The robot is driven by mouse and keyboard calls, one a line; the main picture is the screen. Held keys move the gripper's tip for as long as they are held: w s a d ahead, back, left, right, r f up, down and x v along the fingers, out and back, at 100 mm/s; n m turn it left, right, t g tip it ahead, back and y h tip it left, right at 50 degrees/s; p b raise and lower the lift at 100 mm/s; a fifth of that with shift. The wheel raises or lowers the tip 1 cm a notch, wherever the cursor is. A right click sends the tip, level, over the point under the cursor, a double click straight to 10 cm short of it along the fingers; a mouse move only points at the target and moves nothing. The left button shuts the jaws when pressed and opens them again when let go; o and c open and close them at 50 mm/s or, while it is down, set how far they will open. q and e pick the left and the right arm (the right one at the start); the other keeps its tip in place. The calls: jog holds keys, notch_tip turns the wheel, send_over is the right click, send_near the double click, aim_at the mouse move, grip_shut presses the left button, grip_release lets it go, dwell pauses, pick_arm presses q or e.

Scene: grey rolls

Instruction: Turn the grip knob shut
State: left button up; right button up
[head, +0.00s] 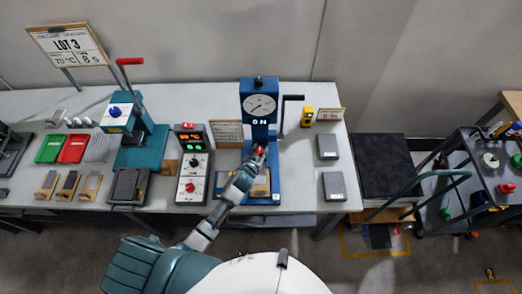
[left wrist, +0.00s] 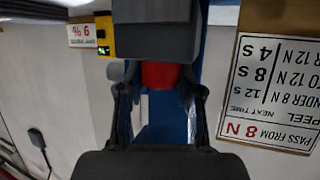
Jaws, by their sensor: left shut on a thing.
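The blue tester (head: 259,105) stands on the bench, with a round dial and a lit "ON" display. Its red grip knob (head: 261,149) sits low on the front of the column, partly hidden by my gripper. My left gripper (head: 256,158) reaches up to it and is shut on it. In the left wrist view the red knob (left wrist: 160,75) sits between the two dark fingers of the left gripper (left wrist: 160,92), under a dark block. The knob's turn angle cannot be told. My right gripper is in neither view.
A control box (head: 192,165) with lit displays stands left of the tester. A teal press (head: 140,140) is farther left. A black crank handle (head: 291,98) juts from the tester's right. A yellow meter (head: 307,117) and grey blocks (head: 328,147) lie beyond it.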

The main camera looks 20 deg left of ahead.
pick_arm(q)
jog(key=shift+s+d+f, duration=0.15)
jog(key=shift+d+f, duration=0.05)
jog(key=shift+a, duration=0.2)
jog(key=shift+a+f, duration=0.1)
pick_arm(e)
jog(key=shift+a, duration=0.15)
